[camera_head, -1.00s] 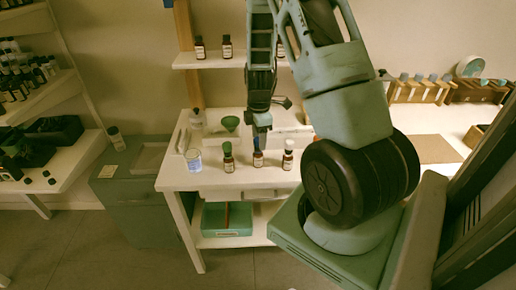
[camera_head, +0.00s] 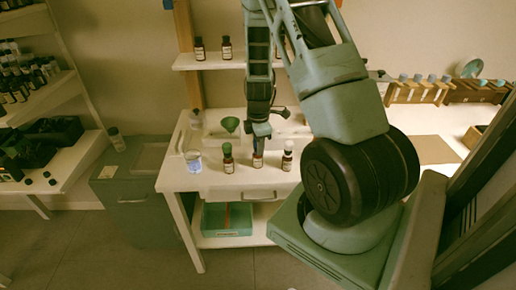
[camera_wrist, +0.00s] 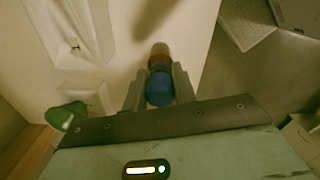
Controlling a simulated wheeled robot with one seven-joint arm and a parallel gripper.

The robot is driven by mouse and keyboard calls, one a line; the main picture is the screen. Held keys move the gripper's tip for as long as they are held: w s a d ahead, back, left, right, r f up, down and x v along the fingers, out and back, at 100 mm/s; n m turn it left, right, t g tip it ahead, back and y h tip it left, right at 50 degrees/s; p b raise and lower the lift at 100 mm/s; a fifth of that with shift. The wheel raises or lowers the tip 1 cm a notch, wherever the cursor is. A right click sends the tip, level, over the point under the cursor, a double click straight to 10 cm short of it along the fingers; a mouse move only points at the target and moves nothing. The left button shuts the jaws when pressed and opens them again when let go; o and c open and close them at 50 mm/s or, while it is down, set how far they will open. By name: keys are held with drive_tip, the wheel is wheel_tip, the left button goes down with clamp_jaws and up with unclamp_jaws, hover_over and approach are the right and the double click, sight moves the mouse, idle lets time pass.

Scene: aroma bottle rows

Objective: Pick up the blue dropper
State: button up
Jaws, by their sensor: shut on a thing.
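The blue dropper (camera_wrist: 159,88) shows in the wrist view between the two fingers of my gripper (camera_wrist: 159,84), which is shut on it. Just beyond it is the amber bottle (camera_wrist: 160,54), with a pale part. In the head view my gripper (camera_head: 262,134) points down over the middle bottle (camera_head: 258,161), and its fingers hide the dropper. I cannot tell whether the dropper still sits in the bottle.
A green-capped bottle (camera_head: 227,160) stands close on the left and a white-capped bottle (camera_head: 287,158) close on the right. A glass beaker (camera_head: 193,161) and a green funnel (camera_head: 230,124) are also on the white table (camera_head: 172,180). A shelf (camera_head: 215,62) with bottles is behind.

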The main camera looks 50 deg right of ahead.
drive_tip(key=shift+r, duration=0.1)
drive_tip(key=shift+r+b, duration=0.7)
drive_tip(key=shift+r, duration=4.25)
drive_tip(key=shift+f, duration=0.25)
drive_tip(key=shift+f+b, duration=0.8)
drive_tip(key=c, duration=0.3)
drive_tip(key=shift+f, duration=0.1)
